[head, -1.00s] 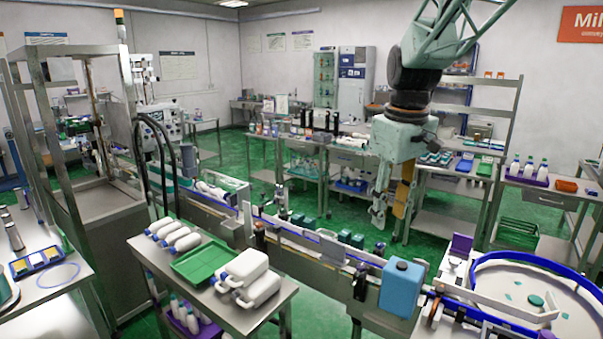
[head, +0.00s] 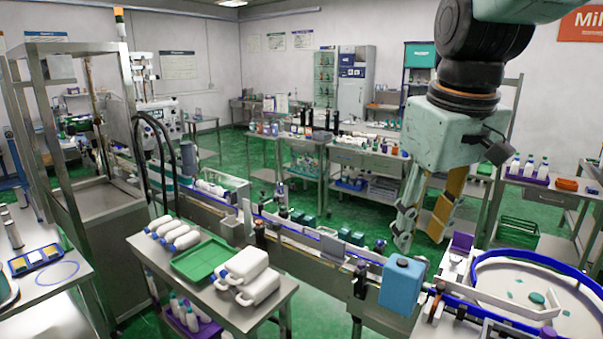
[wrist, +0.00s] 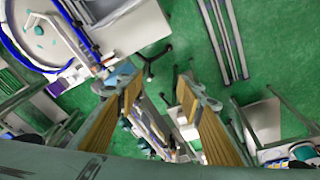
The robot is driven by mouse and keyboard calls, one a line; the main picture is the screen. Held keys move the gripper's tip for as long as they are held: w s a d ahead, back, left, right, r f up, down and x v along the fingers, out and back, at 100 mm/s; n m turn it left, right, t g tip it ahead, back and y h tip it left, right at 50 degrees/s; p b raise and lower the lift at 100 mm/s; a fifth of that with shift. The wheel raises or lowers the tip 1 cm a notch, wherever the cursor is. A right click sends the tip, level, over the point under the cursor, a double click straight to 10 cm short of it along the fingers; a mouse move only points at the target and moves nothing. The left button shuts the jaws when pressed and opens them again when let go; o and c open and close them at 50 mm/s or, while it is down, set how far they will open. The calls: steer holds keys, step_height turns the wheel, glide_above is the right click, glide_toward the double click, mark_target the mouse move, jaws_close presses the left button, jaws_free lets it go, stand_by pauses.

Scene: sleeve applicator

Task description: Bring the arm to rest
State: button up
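My gripper (head: 421,238) hangs pointing down in the head view, above and behind the conveyor, a little up and right of the blue box. Its two fingers stand apart with nothing between them. In the wrist view the fingers (wrist: 168,95) are also spread, with the conveyor and green floor showing far below through the gap. My arm comes in from the top right of the head view.
A round table with a blue rim (head: 480,262) stands at right. A steel cart holds a green tray (head: 206,256) and white jugs (head: 246,263).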

steer(key=s+f+m, duration=0.1)
steer(key=s+f, duration=0.1)
steer(key=s, duration=0.9)
steer(key=s+f+m+t+b, duration=0.1)
steer(key=s+f+m, duration=0.1)
steer(key=s, duration=0.9)
steer(key=shift+s+f+m, duration=0.3)
steer(key=shift+s+f, duration=0.1)
steer(key=shift+f, duration=0.05)
steer(key=shift+w, duration=0.1)
stand_by(1.0)
